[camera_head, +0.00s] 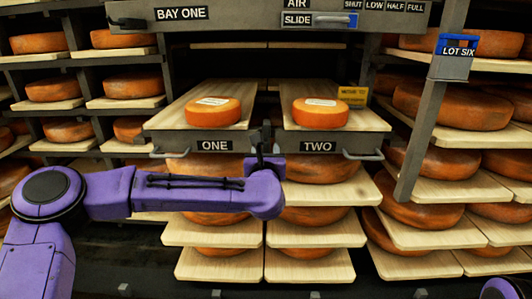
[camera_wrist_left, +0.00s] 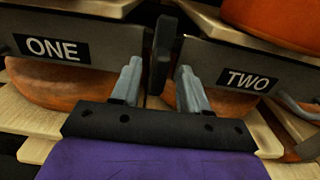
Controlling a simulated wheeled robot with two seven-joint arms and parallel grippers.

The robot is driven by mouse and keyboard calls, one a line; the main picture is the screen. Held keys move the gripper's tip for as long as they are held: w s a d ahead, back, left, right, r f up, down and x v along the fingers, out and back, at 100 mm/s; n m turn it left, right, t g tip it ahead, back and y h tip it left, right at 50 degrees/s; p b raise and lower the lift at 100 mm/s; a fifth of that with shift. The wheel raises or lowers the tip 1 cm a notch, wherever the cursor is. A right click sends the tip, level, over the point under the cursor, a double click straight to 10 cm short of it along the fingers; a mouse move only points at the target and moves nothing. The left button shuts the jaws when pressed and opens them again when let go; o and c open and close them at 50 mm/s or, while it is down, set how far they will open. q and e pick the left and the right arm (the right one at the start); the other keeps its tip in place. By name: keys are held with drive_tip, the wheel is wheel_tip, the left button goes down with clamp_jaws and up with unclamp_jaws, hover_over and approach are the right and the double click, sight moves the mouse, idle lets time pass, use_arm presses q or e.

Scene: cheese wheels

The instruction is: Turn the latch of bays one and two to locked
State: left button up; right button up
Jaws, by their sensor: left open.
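The tray of bay one (camera_head: 178,120), labelled ONE, and the tray of bay two (camera_head: 360,118), labelled TWO, are pulled out side by side. Each carries an orange cheese wheel, one on the left tray (camera_head: 213,112) and one on the right tray (camera_head: 320,114). A dark latch bar (camera_wrist_left: 162,50) stands roughly upright at the gap between the two tray fronts. My left gripper (camera_wrist_left: 159,80) is open, its grey fingers on either side of the bar's lower part. Contact with the bar is unclear. In the head view my left gripper (camera_head: 265,152) partly covers the latch. My right gripper is out of view.
Wire handles hang on the tray fronts, at left (camera_head: 170,153) and right (camera_head: 362,154). A panel marked BAY ONE (camera_head: 240,14) spans above. An upright post with a LOT SIX sign (camera_head: 451,66) stands right. Loaded cheese shelves surround the trays.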

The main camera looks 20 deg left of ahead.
use_arm(q)
drive_tip(key=shift+x, duration=0.95)
clamp_jaws()
